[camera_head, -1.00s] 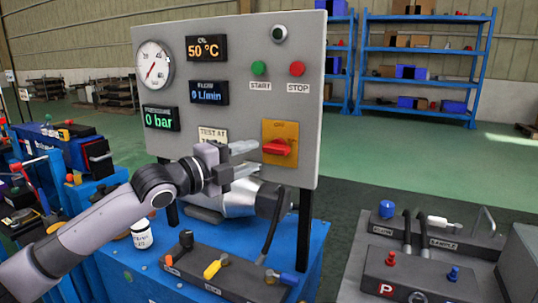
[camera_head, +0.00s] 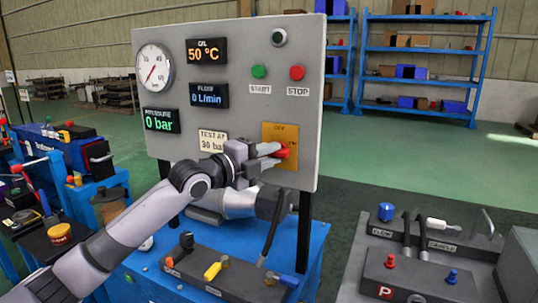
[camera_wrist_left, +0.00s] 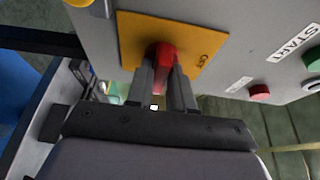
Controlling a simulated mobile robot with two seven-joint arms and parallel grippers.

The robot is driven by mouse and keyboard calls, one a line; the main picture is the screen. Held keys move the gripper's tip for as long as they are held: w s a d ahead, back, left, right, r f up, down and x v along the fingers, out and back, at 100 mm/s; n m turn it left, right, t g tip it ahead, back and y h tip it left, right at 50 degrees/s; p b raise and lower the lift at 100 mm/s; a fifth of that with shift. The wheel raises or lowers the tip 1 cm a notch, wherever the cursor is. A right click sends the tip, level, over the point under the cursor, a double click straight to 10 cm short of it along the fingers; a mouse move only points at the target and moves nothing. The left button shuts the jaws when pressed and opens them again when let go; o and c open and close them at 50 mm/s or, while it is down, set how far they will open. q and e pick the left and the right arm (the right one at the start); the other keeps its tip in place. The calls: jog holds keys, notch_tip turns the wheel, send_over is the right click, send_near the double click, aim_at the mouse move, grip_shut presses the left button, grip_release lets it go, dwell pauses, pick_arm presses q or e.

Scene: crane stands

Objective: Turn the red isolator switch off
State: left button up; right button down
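The red isolator switch (camera_head: 283,151) sits on a yellow plate (camera_head: 289,133) at the lower right of the grey panel. Its red handle also shows in the left wrist view (camera_wrist_left: 161,56), on the yellow plate (camera_wrist_left: 195,35). My left gripper (camera_head: 270,156) is at the switch, with its two fingers on either side of the red handle. The fingers (camera_wrist_left: 165,85) cover part of the handle in both views. Whether they press on it or only flank it cannot be told. My right gripper is not in view.
The grey panel (camera_head: 232,105) carries a round gauge (camera_head: 154,67), displays, a green START button (camera_head: 259,72) and a red STOP button (camera_head: 297,72). Below are a grey cylindrical machine (camera_head: 235,203) and a dark valve block (camera_head: 215,272) on a blue bench. Another bench stands at right.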

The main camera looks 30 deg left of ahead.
pick_arm(q)
grip_shut()
